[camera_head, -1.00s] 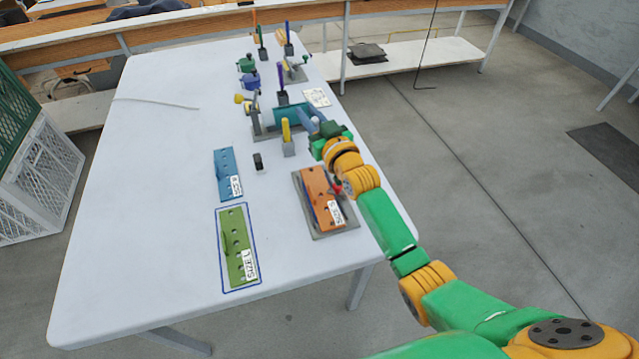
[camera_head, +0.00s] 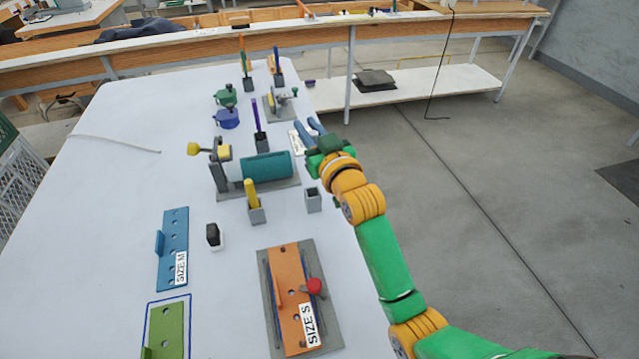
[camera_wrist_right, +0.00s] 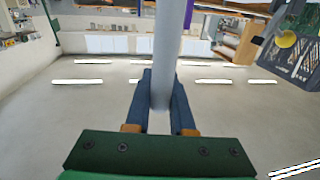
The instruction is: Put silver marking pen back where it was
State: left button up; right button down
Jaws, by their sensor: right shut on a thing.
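My right gripper (camera_head: 308,130) is raised above the right edge of the table, to the right of the teal cylinder. In the right wrist view its two blue fingers (camera_wrist_right: 160,100) are shut on the silver marking pen (camera_wrist_right: 166,50), a plain grey rod standing upright in that picture. In the head view I cannot make out the pen. A small grey square holder (camera_head: 313,201) stands empty at the table's right edge, below the gripper in the picture. The yellow pen (camera_head: 251,193) stands in its own grey holder (camera_head: 257,215) to the left. My left gripper is not in view.
A press with a teal cylinder (camera_head: 268,166) and yellow knob (camera_head: 194,149) stands behind the yellow pen. A purple pen (camera_head: 256,115) stands behind it.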

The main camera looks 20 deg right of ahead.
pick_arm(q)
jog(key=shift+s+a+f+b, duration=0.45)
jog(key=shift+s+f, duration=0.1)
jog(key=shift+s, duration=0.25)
pick_arm(e)
notch_tip(320, 180, down, 8)
jog(key=s, duration=0.1)
jog(key=shift+s+a, duration=0.25)
jog(key=shift+a, duration=0.2)
jog(key=shift+f, duration=0.1)
jog(key=c, duration=0.8)
grip_release()
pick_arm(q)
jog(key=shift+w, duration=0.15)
pick_arm(e)
jog(key=shift+o, duration=0.2)
